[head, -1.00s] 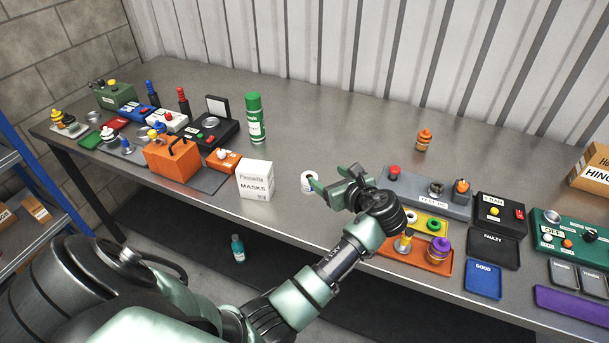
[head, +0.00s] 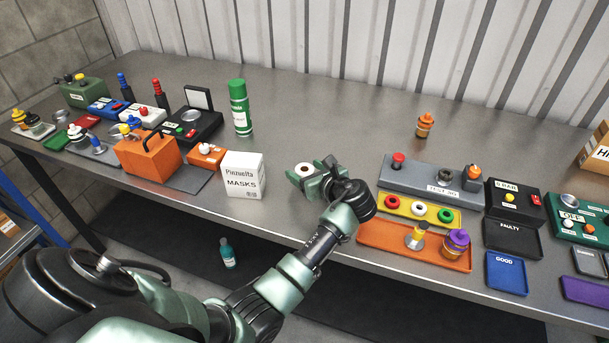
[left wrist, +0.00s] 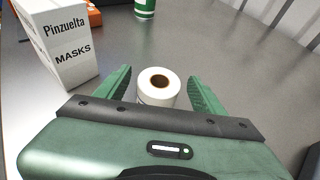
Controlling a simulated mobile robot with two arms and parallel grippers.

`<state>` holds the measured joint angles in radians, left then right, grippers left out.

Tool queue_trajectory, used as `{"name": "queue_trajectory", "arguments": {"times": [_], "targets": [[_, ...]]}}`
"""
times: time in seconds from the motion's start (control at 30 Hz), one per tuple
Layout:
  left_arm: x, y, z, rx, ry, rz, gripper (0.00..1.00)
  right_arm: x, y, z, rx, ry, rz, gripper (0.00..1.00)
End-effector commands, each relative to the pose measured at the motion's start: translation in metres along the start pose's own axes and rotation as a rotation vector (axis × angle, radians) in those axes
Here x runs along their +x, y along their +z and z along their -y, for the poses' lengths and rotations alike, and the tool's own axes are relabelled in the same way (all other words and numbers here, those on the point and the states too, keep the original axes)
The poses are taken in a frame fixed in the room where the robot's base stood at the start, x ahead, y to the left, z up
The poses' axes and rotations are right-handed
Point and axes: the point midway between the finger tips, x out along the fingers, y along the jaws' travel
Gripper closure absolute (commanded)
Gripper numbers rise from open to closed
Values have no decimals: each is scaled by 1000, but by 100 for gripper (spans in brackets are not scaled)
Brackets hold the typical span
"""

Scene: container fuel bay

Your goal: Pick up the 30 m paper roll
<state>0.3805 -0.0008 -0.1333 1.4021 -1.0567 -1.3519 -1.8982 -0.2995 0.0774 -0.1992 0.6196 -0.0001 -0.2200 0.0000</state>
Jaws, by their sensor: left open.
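A white paper roll (head: 304,169) with a brown core stands upright on the grey bench, to the right of the masks box. My left gripper (head: 307,176) is open around it. In the left wrist view the roll (left wrist: 159,86) stands between the two green fingers of the gripper (left wrist: 160,92), with a gap on each side. The lower front of the roll is hidden by the gripper body. Any length marking on the roll is too hidden to read. My right gripper is not in view.
The white masks box (head: 243,175) stands close to the left of the gripper. A green spray can (head: 240,108) stands behind. To the right are a yellow tray (head: 392,203), an orange tray (head: 385,239) and a grey test rig (head: 410,176). The bench behind the roll is clear.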

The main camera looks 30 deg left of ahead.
Motion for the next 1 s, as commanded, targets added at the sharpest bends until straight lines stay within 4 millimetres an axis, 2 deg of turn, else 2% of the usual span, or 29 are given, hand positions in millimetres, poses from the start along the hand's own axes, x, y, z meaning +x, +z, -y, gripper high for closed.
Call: {"name": "queue_trajectory", "arguments": {"times": [0.1,0.2,0.47,0.57,0.7,0.73,1.0], "targets": [[19,2,-1,1,2,0,31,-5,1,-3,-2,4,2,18],[29,1,-2,1,2,0,31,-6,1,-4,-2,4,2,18],[32,1,-1,0,0,0,31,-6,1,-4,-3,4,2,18],[32,0,-1,0,0,0,56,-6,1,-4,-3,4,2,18],[32,0,-1,0,0,0,95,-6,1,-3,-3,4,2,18],[32,1,-1,0,0,0,98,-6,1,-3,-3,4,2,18],[31,2,-1,-1,0,0,98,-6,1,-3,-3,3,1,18]]}}
